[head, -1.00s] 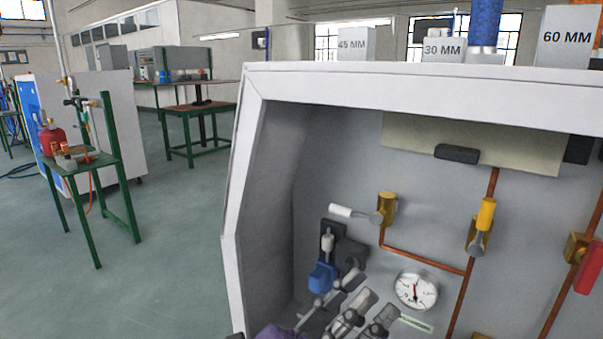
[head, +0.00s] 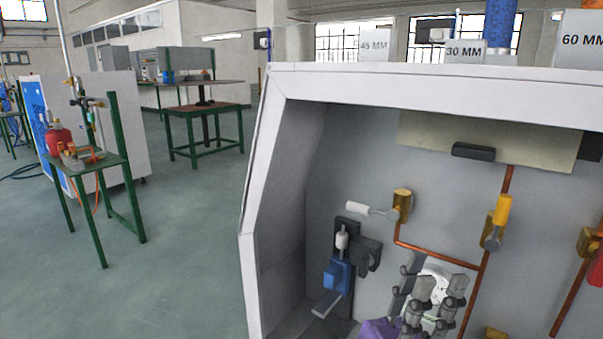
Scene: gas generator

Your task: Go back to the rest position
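My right gripper (head: 432,285) has a purple body and grey jointed fingers. It shows at the bottom of the head view, in front of the panel inside the white-framed cabinet (head: 258,160). Its fingers point upward and stand apart, with nothing seen between them. My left gripper is not in view.
A white-handled valve (head: 402,204) and a yellow-handled valve (head: 496,222) sit on copper pipes above the gripper. Blocks marked 45 MM (head: 374,46) and 30 MM (head: 466,51) stand on top. A green table (head: 90,163) stands left, with open floor (head: 190,250) between.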

